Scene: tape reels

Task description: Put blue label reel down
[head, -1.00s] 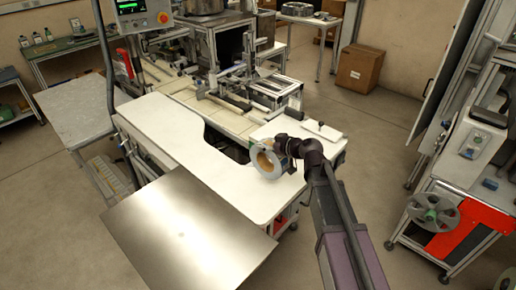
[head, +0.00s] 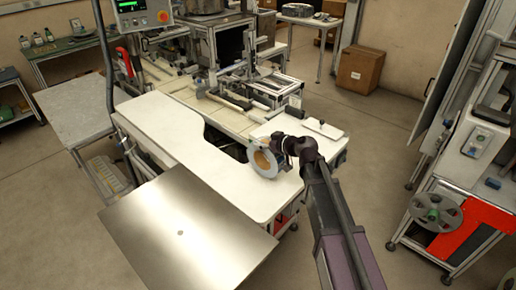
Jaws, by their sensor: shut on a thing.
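The reel (head: 257,161) shows in the head view as a pale blue-grey ring with a tan core, standing on edge, tilted. My gripper (head: 276,147) is shut on the reel at its right side. The reel is over the right part of the white worktable (head: 232,193). I cannot tell whether its lower rim touches the tabletop. The fingertips are mostly hidden by the reel and my wrist. No blue label can be made out at this size.
A bare metal plate (head: 190,235) lies at the front left of the worktable. A machine with rails (head: 240,90) stands behind. A grey reel (head: 434,212) hangs on a stand at the right. The white tabletop left of the reel is clear.

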